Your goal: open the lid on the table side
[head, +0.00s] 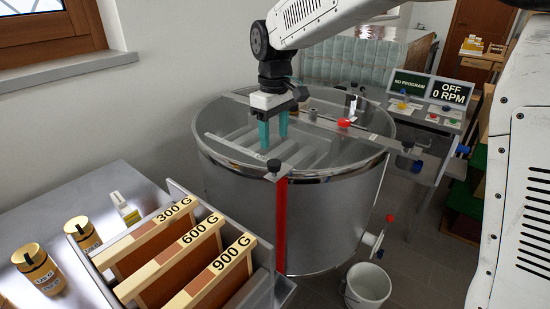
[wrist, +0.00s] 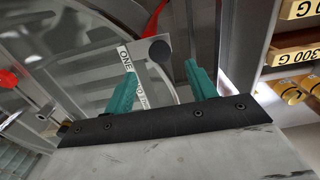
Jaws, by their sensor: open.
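The steel drum (head: 330,225) has a clear lid (head: 235,148) on its table side, lying flat over the opening as far as I can tell. A small dark knob (head: 273,165) sits at the lid's front rim, above a red upright strip (head: 281,225). My gripper (head: 273,138) is above this lid, fingers pointing down, open and empty. In the wrist view the dark knob (wrist: 160,50) shows between and beyond the teal fingers of my gripper (wrist: 161,83), apart from both. A white label beside the knob is partly hidden by a finger.
A metal crossbar with a red knob (head: 344,122) spans the drum. The table (head: 110,190) at left bears jars (head: 38,270) and a rack of labelled frames (head: 185,260). A white bucket (head: 367,287) stands on the floor at right. A display (head: 448,93) reads OFF 0 RPM.

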